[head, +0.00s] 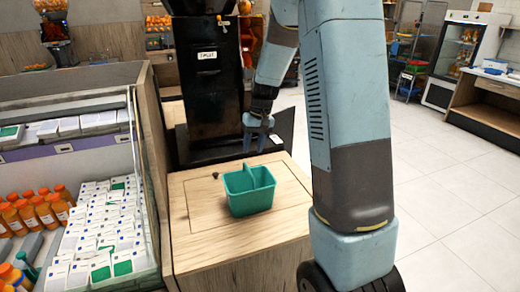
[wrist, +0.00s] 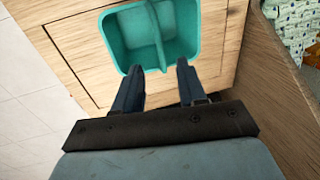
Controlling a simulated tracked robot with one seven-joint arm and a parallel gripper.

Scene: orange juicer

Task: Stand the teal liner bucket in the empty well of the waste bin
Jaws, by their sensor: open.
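The teal liner bucket (head: 248,190) stands upright on a light wooden counter top (head: 190,235). It has a divider or handle strip across its middle, and it looks empty in the wrist view (wrist: 118,33). My gripper (head: 257,140) hangs above and behind the bucket in the head view, apart from it. In the wrist view my gripper's two fingers (wrist: 156,72) are spread, with their tips by the bucket's near rim and nothing between them. The waste bin's empty well is not clearly identifiable in these frames.
A black machine labelled "SPROUT"-like (head: 208,85) stands behind the counter, with a dark tray at its foot. A refrigerated display (head: 75,190) with orange bottles and packed cartons adjoins on the left. Open tiled floor (head: 450,180) lies to the right.

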